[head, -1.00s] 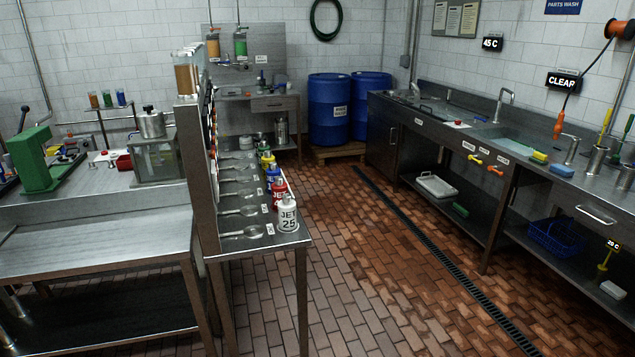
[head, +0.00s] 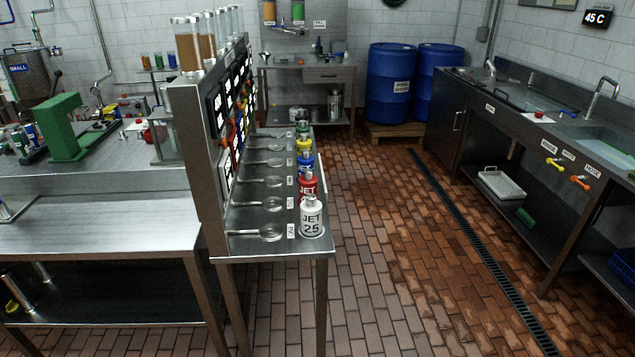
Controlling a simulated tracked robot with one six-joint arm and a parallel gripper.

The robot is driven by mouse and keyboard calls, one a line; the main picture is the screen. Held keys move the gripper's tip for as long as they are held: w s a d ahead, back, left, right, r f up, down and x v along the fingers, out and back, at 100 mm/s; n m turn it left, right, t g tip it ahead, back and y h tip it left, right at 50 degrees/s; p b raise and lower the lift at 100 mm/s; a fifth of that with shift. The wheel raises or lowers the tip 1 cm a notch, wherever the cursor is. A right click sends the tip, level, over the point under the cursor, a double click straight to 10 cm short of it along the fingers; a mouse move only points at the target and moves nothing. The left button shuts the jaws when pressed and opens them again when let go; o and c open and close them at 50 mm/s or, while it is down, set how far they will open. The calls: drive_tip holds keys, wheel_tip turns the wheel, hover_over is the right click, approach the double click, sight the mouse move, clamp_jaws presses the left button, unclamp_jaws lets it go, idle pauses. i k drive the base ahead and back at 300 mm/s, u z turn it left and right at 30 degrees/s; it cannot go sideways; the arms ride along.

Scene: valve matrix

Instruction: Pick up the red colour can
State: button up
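The red can (head: 308,187) is a small bottle-shaped can with a white label marked "JET". It stands upright in a row on the narrow steel shelf (head: 272,247), just behind the white can (head: 312,217) marked "JET 25", which hides its lower part. A blue can (head: 306,167), a yellow can (head: 304,148) and a green can stand behind it along the shelf's right edge. My gripper is not in view.
Scoops (head: 270,232) lie on the shelf left of the cans, beside an upright panel (head: 212,150). A steel bench (head: 100,225) is at left. The brick floor (head: 390,260) right of the shelf is clear up to the drain (head: 470,245). Blue drums (head: 390,85) stand at the back.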

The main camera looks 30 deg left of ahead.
sight(308, 181)
drive_tip(key=i, duration=2.2)
drive_tip(key=u, duration=3.5)
